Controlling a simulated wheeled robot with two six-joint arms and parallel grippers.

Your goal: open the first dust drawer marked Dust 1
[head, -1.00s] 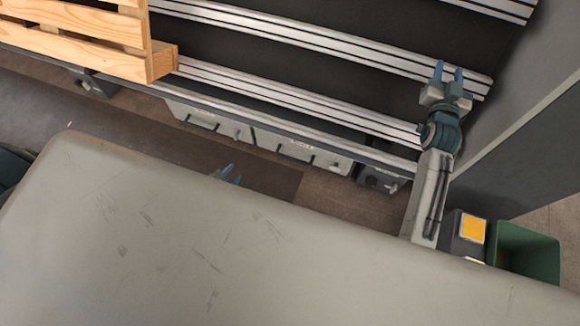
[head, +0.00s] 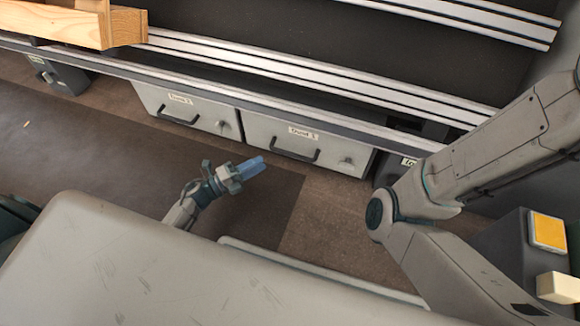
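Two light grey drawers sit side by side under the conveyor rail, a left drawer (head: 150,97) and a right drawer (head: 262,127). Each has a dark bar handle, a small latch at its right and a paper label; the label numbers are too small to read surely. Both look closed. My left gripper (head: 252,167), with blue fingers, is in front of and below the right drawer, apart from its handle (head: 295,154). Its fingers overlap in this view, so their gap cannot be told. My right arm crosses the right side; its gripper is out of view.
A wooden pallet (head: 60,25) rests on the rails (head: 300,75) at upper left. Dark boxes stand beyond the drawers on both sides. A dark post with a yellow panel (head: 549,231) stands at right. The floor (head: 110,150) before the drawers is clear.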

